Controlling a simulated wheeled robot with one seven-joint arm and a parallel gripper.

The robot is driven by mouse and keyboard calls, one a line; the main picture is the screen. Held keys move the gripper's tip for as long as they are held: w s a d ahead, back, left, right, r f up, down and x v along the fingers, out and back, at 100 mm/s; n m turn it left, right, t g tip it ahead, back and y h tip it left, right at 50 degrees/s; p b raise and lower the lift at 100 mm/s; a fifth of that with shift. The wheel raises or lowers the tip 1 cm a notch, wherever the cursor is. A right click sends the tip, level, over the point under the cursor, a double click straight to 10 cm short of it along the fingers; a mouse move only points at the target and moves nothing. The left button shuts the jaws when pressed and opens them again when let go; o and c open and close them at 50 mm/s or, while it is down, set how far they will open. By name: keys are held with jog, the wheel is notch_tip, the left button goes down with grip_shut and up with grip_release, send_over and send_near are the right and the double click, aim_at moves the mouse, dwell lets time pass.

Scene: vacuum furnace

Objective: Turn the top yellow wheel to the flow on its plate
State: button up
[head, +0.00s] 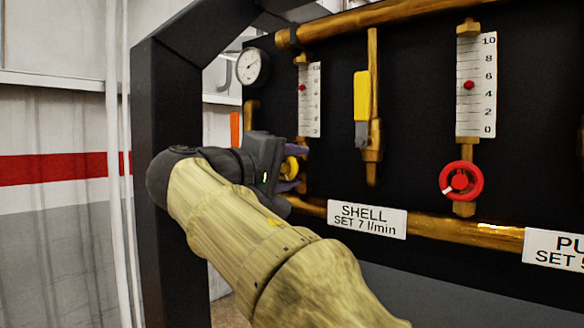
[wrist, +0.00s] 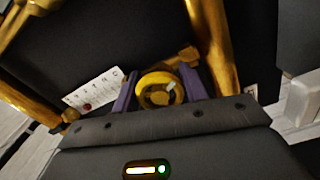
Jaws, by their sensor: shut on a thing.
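The yellow wheel (wrist: 158,90) shows in the wrist view between the two purple fingers of my gripper (wrist: 165,92), with a pale mark at its upper right. My gripper is shut on it. In the head view only part of the yellow wheel (head: 290,167) shows behind my gripper (head: 296,176). Above it is a white flow scale (head: 310,100) with a red float near its upper part; its numbers are too small to read surely. The plate (head: 367,219) to the lower right reads "SHELL SET 7 l/min".
To the right are a yellow-handled lever (head: 361,96), a larger scale (head: 476,85) with its red float a little above 4, and a red wheel (head: 461,181). A partly cut-off plate (head: 556,250) is at the right edge. A round gauge (head: 252,67) sits upper left. Brass pipes cross the black panel.

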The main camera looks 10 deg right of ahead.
jog(key=o, duration=1)
jog(key=shift+r, duration=0.1)
